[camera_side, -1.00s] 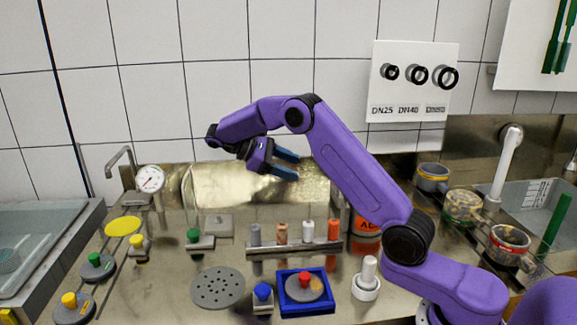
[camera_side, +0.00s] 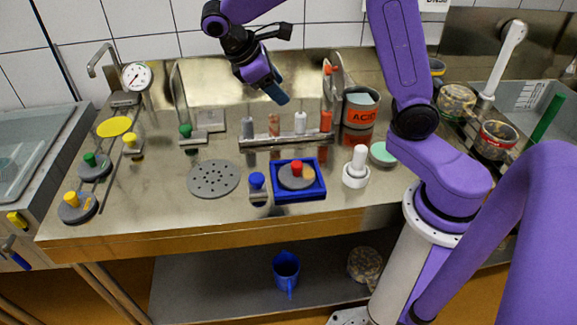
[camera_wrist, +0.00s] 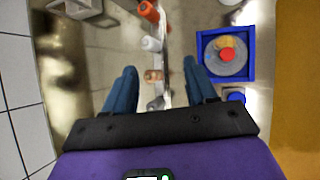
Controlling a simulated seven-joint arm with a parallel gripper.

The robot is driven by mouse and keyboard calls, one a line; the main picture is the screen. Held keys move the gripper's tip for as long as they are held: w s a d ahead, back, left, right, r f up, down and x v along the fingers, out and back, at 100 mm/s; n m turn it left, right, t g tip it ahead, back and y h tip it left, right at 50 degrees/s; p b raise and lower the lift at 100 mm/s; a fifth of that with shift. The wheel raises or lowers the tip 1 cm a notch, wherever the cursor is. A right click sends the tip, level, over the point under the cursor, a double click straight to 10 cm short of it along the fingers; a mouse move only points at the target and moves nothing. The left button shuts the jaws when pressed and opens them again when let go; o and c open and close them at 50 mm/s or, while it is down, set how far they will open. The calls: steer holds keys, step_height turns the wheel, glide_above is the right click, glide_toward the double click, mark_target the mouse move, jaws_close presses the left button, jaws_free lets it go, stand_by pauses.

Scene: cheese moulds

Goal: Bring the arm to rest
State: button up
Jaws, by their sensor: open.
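My gripper (camera_side: 277,93) hangs in the air above the back of the steel bench, over the rack of small bottles, pointing down. In the wrist view its two blue fingers (camera_wrist: 160,84) stand wide apart with nothing held between them. Below it, a metal rack (camera_side: 287,138) holds several small bottles with orange, white, brown and grey bodies. The rack also shows between the fingers in the wrist view. In front of the rack a blue square tray (camera_side: 318,190) holds a grey disc with a red knob (camera_side: 297,170). My gripper is apart from all of these.
A blue-knobbed block (camera_side: 257,187), a perforated grey disc (camera_side: 214,179) and a white knobbed piece (camera_side: 357,166) stand on the bench. A container marked ACID (camera_side: 359,115) is right of the rack. A gauge (camera_side: 136,76) and a faucet (camera_side: 497,65) rise at the sides. The front bench strip is clear.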

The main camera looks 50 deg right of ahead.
steer(key=s+a+f+n+t+y, duration=0.1)
steer(key=s+a+f+y, duration=0.1)
steer(key=s, duration=1)
steer(key=s+a+f+n+t+y, duration=0.1)
steer(key=s+y, duration=0.4)
steer(key=s, duration=0.7)
steer(key=shift+s+a+f+n, duration=0.15)
steer(key=shift+a+f+n, duration=0.4)
steer(key=shift+n, duration=0.15)
